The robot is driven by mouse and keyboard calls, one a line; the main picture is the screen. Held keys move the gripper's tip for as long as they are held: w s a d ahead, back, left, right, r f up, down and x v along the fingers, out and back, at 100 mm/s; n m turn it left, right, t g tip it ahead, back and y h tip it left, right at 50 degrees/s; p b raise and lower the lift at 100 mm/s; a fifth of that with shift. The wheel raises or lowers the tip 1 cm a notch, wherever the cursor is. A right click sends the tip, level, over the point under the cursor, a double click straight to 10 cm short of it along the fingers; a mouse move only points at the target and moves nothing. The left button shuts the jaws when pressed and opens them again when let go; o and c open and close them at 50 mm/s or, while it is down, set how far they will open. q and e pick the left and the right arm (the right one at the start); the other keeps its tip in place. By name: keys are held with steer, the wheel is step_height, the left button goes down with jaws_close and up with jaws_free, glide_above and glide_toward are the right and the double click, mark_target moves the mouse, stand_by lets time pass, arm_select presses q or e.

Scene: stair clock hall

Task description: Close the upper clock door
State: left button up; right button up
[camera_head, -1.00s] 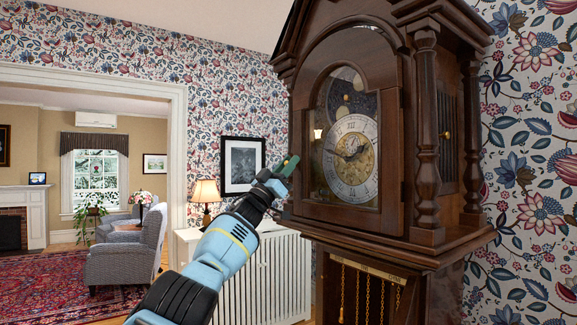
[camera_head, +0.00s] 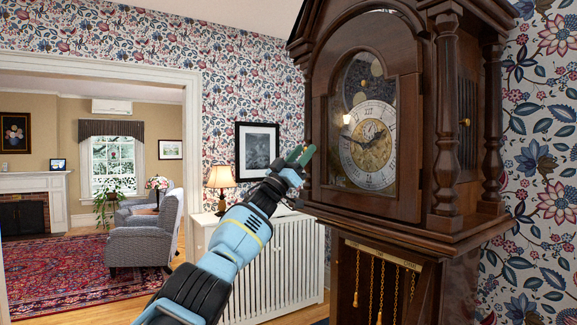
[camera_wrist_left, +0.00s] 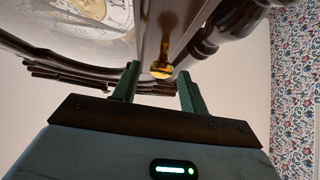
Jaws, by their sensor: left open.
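The upper clock door (camera_head: 411,130) is a dark wooden arched frame with glass over the silver and gold dial (camera_head: 368,145). I cannot tell how far it stands from its frame. My left gripper (camera_head: 302,155) is at the door's left edge in the head view, with green fingers. In the left wrist view my left gripper (camera_wrist_left: 160,88) is open and empty. A small brass knob (camera_wrist_left: 161,71) on a wooden edge shows between and beyond its fingertips; contact cannot be told. The dial (camera_wrist_left: 95,15) shows at upper left there. My right gripper is out of view.
The clock's turned column (camera_head: 446,110) stands right of the door. Below, chains hang in the lower case (camera_head: 345,290). A white radiator cover (camera_head: 285,262) with a lamp (camera_head: 221,180) stands behind my left arm. An armchair (camera_head: 145,240) is further left.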

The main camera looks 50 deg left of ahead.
arm_select(q)
steer(key=p+v, duration=0.1)
steer(key=v, duration=0.5)
steer(key=shift+s, duration=0.4)
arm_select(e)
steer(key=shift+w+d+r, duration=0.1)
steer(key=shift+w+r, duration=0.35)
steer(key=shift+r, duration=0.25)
arm_select(q)
steer(key=shift+f, duration=0.1)
